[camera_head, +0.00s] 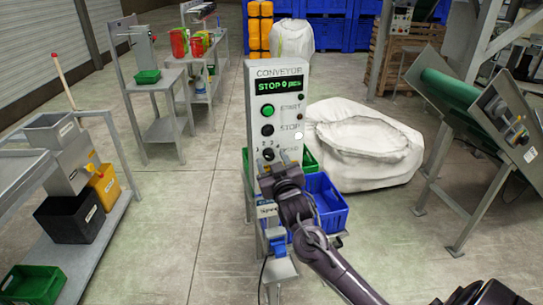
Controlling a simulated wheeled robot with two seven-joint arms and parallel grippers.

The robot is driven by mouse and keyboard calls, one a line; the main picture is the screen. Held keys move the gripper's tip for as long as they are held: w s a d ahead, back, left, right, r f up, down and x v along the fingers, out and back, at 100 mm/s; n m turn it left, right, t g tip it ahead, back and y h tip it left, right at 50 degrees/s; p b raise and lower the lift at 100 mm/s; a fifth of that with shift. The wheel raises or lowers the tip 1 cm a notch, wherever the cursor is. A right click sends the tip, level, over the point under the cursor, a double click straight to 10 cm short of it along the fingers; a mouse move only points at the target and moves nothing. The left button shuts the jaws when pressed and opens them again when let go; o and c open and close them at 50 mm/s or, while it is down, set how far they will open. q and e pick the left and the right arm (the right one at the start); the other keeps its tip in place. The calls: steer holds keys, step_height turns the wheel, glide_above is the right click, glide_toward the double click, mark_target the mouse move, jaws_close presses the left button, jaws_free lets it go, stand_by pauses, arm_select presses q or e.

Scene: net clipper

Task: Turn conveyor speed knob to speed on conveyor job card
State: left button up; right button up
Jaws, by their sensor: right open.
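The grey conveyor control panel (257,95) stands upright in the middle. Its green display reads STOP with a zero beside it. A green START button (267,111) and a dark STOP button (268,130) sit below the display. The dark speed knob (268,155) is low on the panel, with small numerals around it; its exact setting is too small to read. My right gripper (280,163) is open right at the knob, and its fingers partly cover that area. Whether they touch it I cannot tell. A white card (267,210) hangs below the panel; its text is unreadable. My left gripper is out of view.
Blue crates (326,200) and a green crate (310,159) stand behind my right arm. A large white sack (365,145) lies to the right, near a green-belted conveyor (462,102). A grey bench (75,245) is on the left. The floor between is clear.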

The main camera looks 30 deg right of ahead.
steer(key=shift+w+d, duration=0.1)
steer(key=shift+w, duration=0.45)
steer(key=c, duration=1)
